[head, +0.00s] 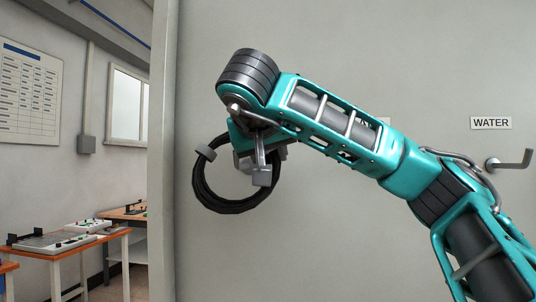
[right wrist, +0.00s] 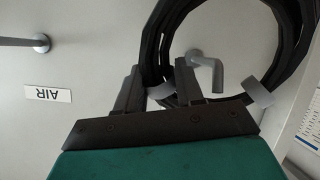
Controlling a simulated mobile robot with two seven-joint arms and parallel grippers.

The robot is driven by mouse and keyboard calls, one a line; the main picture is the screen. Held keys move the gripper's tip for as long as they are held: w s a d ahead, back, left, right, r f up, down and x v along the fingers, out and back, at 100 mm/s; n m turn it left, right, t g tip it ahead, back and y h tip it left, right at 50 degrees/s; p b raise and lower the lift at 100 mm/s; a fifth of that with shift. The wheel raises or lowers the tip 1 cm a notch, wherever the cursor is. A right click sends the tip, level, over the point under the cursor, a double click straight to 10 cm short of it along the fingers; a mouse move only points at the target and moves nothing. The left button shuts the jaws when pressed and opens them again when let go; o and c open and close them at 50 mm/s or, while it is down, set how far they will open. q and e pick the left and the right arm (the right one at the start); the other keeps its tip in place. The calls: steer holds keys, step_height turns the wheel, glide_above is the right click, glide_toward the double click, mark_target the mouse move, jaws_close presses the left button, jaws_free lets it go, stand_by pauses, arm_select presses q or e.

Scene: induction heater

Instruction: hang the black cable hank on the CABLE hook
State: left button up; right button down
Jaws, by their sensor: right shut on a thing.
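The black cable hank (head: 238,206) is a round coil with grey bands, in front of the grey wall panel. My right gripper (head: 258,165) is shut on its upper right part. In the right wrist view the hank (right wrist: 290,45) forms a ring, with my gripper (right wrist: 160,85) at its edge. A grey wall hook (right wrist: 207,66) shows through the ring's opening, its bent tip close to the strands near the gripper. I cannot tell whether the hank is around it. No CABLE label is visible. My left gripper is not in view.
A WATER label (head: 491,123) and its empty hook (head: 510,161) are at right on the panel. An AIR label (right wrist: 48,94) and another hook (right wrist: 25,42) show in the right wrist view. The panel's edge (head: 162,150) is left of the hank; workbenches (head: 75,250) stand beyond.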

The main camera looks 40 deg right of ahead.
steer(key=shift+w+d+f, duration=0.1)
steer(key=shift+w+d, duration=0.2)
steer(key=shift+d, duration=0.2)
steer(key=shift+w+d+f, duration=0.1)
steer(key=shift+d+f, duration=0.05)
steer(key=shift+f, duration=0.05)
steer(key=shift+w+d+f+b, duration=0.2)
steer(key=shift+f+b, duration=0.1)
steer(key=shift+f, duration=0.35)
steer(key=shift+w+d+f+b, duration=0.15)
steer(key=shift+f+b, duration=0.1)
steer(key=shift+f, duration=0.9)
